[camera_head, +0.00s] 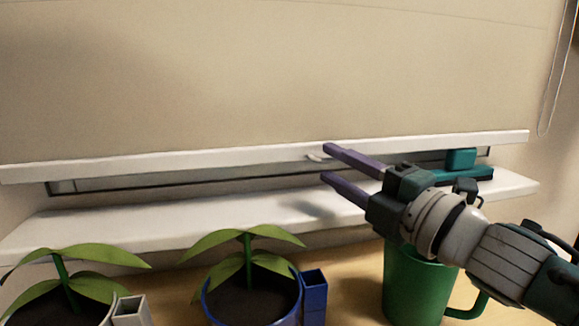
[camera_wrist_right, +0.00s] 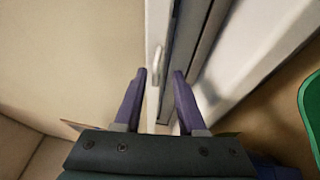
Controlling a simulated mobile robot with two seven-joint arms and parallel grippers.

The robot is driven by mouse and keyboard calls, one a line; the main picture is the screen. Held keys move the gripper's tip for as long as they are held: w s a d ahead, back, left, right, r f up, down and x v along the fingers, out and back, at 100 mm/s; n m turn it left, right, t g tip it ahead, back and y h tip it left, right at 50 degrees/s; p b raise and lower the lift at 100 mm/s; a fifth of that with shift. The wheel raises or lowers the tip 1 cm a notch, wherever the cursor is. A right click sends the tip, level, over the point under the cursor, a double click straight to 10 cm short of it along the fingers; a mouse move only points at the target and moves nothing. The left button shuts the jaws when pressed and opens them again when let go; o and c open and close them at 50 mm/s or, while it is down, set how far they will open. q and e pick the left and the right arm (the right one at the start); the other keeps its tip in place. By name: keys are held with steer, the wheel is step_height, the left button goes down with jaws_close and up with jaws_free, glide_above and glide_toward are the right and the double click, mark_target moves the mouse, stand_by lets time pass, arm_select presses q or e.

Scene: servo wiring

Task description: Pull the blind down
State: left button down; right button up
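The beige blind (camera_head: 270,75) covers most of the window in the head view. Its white bottom bar (camera_head: 180,158) hangs a little above the white sill (camera_head: 190,218), leaving a narrow dark gap. A small pale pull tab (camera_head: 316,157) sits at the bar's lower edge; it also shows in the right wrist view (camera_wrist_right: 157,62). My right gripper (camera_head: 325,162) is open and empty, its purple fingertips close to the tab. In the wrist view, the tab lies just ahead of the fingertips (camera_wrist_right: 160,72), roughly between them. Contact is not visible. My left gripper is out of view.
Two potted plants (camera_head: 247,262) (camera_head: 66,280) stand on the wooden surface below the sill. A green mug (camera_head: 415,290) stands beneath my right arm. A teal object (camera_head: 461,159) is at the sill's right end. A thin cord (camera_head: 541,110) hangs at the right.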

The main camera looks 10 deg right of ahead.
steer(key=v, duration=1)
